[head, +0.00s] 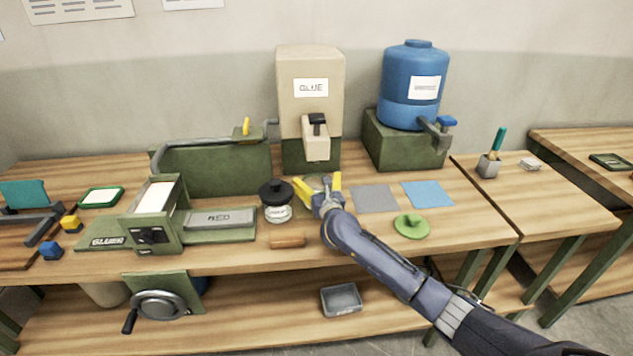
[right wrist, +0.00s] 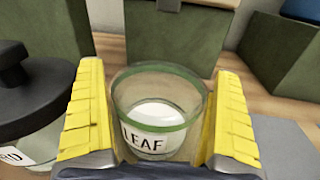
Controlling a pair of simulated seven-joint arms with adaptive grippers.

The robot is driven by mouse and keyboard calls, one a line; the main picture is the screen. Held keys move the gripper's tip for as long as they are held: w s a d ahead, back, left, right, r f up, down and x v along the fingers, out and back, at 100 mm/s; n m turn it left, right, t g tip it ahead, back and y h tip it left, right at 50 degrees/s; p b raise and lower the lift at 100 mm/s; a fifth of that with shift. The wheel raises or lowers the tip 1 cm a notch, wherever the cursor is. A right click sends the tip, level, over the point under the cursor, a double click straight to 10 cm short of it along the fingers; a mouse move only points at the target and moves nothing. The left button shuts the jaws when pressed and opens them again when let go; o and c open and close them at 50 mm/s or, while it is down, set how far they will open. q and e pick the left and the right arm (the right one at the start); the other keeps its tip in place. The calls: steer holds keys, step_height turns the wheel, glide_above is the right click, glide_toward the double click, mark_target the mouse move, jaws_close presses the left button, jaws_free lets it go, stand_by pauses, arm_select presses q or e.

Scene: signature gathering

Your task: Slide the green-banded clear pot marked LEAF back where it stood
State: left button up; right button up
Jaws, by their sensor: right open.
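The green-banded clear pot marked LEAF (right wrist: 160,112) stands upright between the yellow fingers of my right gripper (right wrist: 160,125). It has no lid and holds something white. The fingers are open, one on each side; I cannot tell whether either touches the pot. In the head view, my right gripper (head: 321,193) is on the table in front of the glue dispenser and mostly hides the pot. A round green lid with a knob (head: 411,225) lies on the table to the right of the gripper. My left gripper is not in view.
A black-lidded jar (head: 277,201) stands close on the pot's left; it also shows in the right wrist view (right wrist: 30,105). The glue dispenser (head: 312,90) is behind. A grey square (head: 375,198) and a blue square (head: 428,194) lie to the right. A wooden roller (head: 288,241) lies in front.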

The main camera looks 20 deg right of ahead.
steer(key=shift+w, duration=0.2)
steer(key=shift+d, duration=0.1)
steer(key=c, duration=1.3)
